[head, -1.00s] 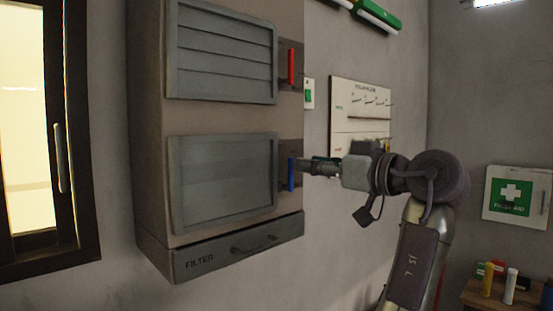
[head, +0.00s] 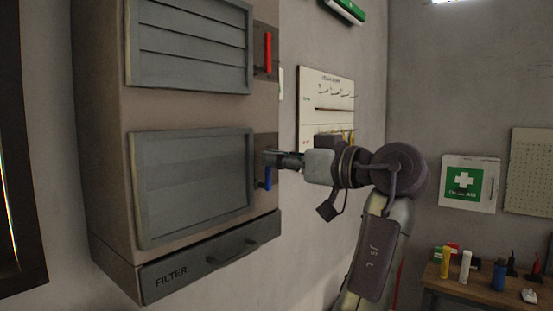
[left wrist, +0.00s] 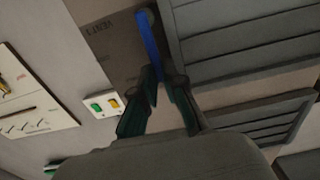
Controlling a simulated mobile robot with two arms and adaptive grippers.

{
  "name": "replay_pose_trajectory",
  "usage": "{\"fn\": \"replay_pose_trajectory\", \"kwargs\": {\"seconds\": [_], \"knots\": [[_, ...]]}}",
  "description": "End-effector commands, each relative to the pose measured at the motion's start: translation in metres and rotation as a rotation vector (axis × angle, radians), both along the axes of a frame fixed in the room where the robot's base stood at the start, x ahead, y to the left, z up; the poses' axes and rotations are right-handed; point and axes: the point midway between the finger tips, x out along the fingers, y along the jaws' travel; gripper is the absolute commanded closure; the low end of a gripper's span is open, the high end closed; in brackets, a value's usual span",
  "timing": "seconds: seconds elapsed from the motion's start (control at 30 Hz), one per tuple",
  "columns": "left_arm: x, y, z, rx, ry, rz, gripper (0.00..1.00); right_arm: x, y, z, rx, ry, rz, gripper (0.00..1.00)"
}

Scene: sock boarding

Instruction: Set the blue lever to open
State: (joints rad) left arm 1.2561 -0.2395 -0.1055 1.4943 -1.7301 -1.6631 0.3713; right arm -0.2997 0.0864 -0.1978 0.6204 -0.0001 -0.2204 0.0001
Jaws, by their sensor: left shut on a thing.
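The blue lever (head: 268,179) is on the right side of the grey cabinet, beside the lower shutter (head: 195,185). The lower shutter's slats look flat and closed. My left gripper (head: 272,159) reaches in from the right and is shut on the blue lever, covering its upper part in the head view. In the left wrist view the blue lever (left wrist: 149,45) runs between the two dark fingertips (left wrist: 158,82). My right gripper is not in view.
A red lever (head: 268,52) stands beside the upper shutter (head: 188,45), whose slats are tilted. A filter drawer (head: 190,262) with a handle is below. A switch plate (left wrist: 103,104) and white board (head: 326,105) are on the wall. A small table (head: 455,287) with bottles is at right.

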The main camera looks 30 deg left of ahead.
Motion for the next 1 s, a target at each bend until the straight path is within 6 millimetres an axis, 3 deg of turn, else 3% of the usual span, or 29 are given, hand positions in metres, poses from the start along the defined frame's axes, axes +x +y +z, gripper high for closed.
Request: {"fn": "replay_pose_trajectory", "kwargs": {"seconds": [0.53,1.0], "knots": [[0.004,0.0,0.0,0.006,0.072,0.0,1.0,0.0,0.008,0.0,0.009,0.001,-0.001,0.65],[0.024,-0.001,-0.004,0.038,0.458,0.0,1.0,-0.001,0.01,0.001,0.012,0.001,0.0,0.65]]}}
